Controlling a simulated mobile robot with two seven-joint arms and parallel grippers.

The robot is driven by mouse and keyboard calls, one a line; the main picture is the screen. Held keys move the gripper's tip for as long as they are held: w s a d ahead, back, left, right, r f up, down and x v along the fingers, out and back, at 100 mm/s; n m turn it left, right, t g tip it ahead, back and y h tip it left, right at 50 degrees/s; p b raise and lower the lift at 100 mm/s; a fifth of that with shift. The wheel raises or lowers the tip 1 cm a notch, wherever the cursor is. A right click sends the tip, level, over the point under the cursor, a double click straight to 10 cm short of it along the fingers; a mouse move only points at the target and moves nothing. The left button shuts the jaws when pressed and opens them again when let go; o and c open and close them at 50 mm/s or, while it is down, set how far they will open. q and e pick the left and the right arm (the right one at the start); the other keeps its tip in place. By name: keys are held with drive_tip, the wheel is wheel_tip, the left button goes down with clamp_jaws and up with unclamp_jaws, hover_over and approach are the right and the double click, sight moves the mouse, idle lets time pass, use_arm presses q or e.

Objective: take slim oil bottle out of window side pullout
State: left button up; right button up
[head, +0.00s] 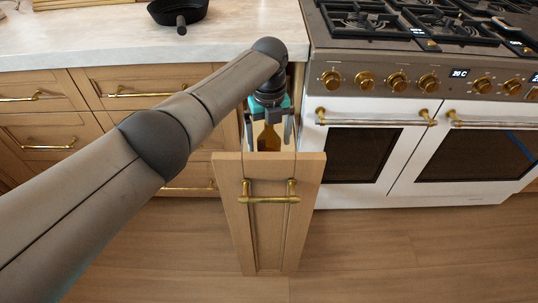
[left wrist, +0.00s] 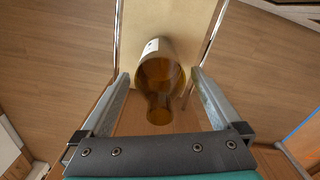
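The slim oil bottle is amber with a pale label. It stands inside the open pullout (head: 269,215), and in the head view the bottle (head: 269,138) shows just behind the front panel. My left gripper (head: 269,135) reaches down into the pullout from above. In the left wrist view the bottle (left wrist: 160,80) lies between the two fingers of the left gripper (left wrist: 160,90), with a visible gap on each side. The left gripper is open. The bottle's lower part is hidden by the front panel in the head view. My right gripper is not in view.
The stove with white oven doors (head: 375,155) stands right beside the pullout. Drawers with brass handles (head: 140,93) lie to the left. A black pan (head: 178,12) sits on the pale counter (head: 110,38). The wooden floor (head: 400,250) in front is clear.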

use_arm(q)
clamp_jaws()
idle(0.6)
